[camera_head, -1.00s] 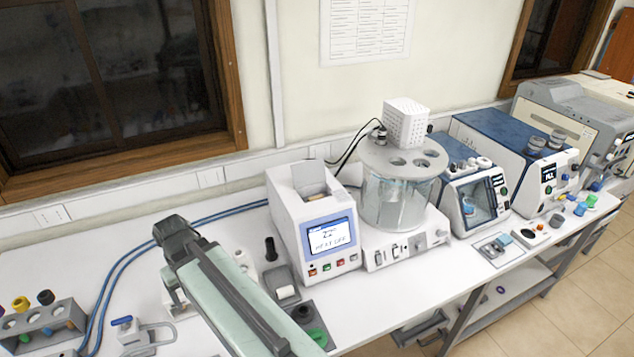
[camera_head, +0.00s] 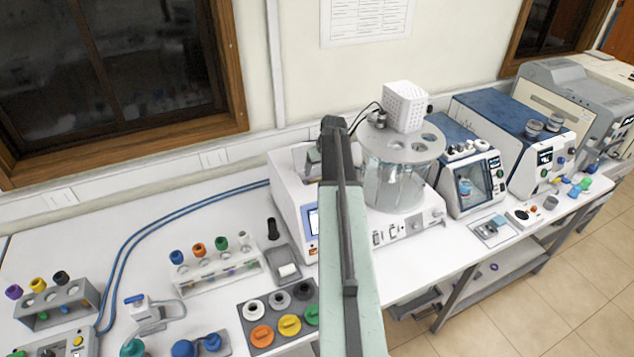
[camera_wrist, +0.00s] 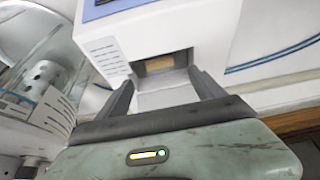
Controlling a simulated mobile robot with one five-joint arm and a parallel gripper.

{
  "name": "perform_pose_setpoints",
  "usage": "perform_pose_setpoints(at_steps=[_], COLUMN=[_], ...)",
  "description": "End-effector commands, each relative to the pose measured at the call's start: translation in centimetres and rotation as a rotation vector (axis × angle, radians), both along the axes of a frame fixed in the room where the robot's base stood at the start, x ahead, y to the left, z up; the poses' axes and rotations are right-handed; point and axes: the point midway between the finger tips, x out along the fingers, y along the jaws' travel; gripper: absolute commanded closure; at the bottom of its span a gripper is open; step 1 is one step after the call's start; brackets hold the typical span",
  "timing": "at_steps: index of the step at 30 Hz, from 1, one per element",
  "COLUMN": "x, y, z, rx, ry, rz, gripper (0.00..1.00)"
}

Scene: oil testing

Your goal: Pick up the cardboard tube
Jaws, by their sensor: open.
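A small brown, cardboard-coloured piece (camera_wrist: 159,64) shows in the wrist view, inside the square recess on top of the white heater device (camera_wrist: 130,45). It may be the cardboard tube; only a small part shows, so I cannot tell its full shape. My gripper (camera_wrist: 164,88) is open and empty, its two dark fingers pointing towards the recess with the brown piece between and beyond them. In the head view the device (camera_head: 287,200) is partly covered by my arm, which hides the recess and most of the gripper.
A glass bath with a grey lid (camera_head: 402,145) stands right of the device. A tray of coloured caps (camera_head: 262,338), a tube rack (camera_head: 215,273) and a small grey tray (camera_head: 281,261) stand on the bench in front and left. Blue hoses (camera_head: 135,240) run along the back.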

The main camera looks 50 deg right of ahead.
Motion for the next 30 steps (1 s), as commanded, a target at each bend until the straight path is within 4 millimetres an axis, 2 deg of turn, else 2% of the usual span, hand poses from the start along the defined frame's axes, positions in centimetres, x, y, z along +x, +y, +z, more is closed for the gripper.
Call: perform_pose_setpoints(at_steps=[7,13,21,29,30], x=[0.9,1.1,2.7,2.8,2.8], y=[-0.3,-0.4,-1.2,-1.3,-1.3], z=[-2.7,-3.0,-7.2,-7.1,-7.1], rx=[0.0,0.001,0.001,0.001,0.001], ry=[0.001,0.002,0.002,0.002,0.002], rz=[0.0,0.0,0.0,-0.001,-0.001], gripper=[0.22,0.22,0.22,0.22,0.3])
